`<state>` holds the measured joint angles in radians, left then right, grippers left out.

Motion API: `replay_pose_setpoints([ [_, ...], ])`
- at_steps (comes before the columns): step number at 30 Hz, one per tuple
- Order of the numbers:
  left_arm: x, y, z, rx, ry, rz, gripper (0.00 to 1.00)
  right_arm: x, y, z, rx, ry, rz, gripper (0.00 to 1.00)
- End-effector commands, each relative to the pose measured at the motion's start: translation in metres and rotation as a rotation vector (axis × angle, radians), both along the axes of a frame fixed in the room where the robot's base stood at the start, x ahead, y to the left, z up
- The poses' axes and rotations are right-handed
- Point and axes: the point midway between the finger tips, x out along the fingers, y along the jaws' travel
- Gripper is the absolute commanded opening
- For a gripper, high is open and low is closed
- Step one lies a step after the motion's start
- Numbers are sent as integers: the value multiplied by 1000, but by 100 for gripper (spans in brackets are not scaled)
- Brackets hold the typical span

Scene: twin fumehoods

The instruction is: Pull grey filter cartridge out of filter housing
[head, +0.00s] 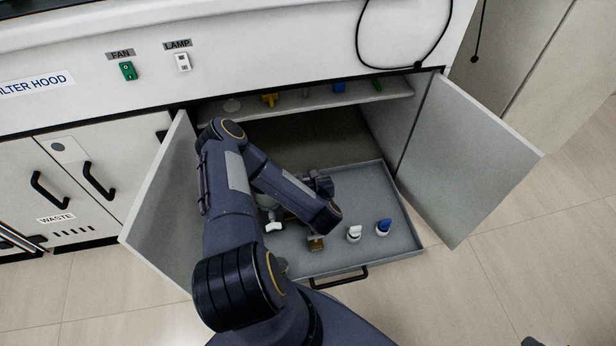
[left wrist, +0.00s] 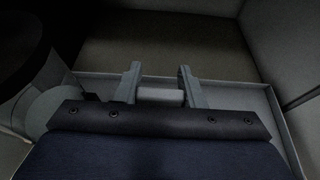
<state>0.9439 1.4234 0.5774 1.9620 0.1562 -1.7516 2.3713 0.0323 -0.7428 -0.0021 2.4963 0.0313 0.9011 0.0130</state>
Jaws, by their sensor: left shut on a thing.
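My left gripper (left wrist: 160,82) is shut on a light grey block, the grey filter cartridge (left wrist: 166,97), which sits between its two fingers. In the head view my left gripper (head: 323,185) is low over the pulled-out drawer, mostly behind my own arm. A rounded grey body, seemingly the filter housing (left wrist: 58,104), stands left of the gripper in the left wrist view. In the head view only a bit of it shows beside my arm, with a white lever-like part (head: 274,227) near it. I cannot tell whether cartridge and housing touch. My right gripper is not in view.
The grey drawer (head: 400,222) is out between two open cabinet doors (head: 465,150). A white-topped piece (head: 354,233), a blue-topped piece (head: 383,227) and a brown piece (head: 316,243) stand on it. A shelf (head: 345,98) with small items hangs above.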

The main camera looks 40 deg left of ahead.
Motion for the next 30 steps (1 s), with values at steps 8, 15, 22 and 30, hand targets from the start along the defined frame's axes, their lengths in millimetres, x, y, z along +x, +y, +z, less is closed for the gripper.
replay_pose_setpoints([
  [8,0,0,0,0,0,0,14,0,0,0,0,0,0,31],
  [15,0,0,14,-1,-1,0,14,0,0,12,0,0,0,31],
  [22,0,0,31,0,0,0,14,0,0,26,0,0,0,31],
  [30,0,0,30,0,0,0,14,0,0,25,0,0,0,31],
])
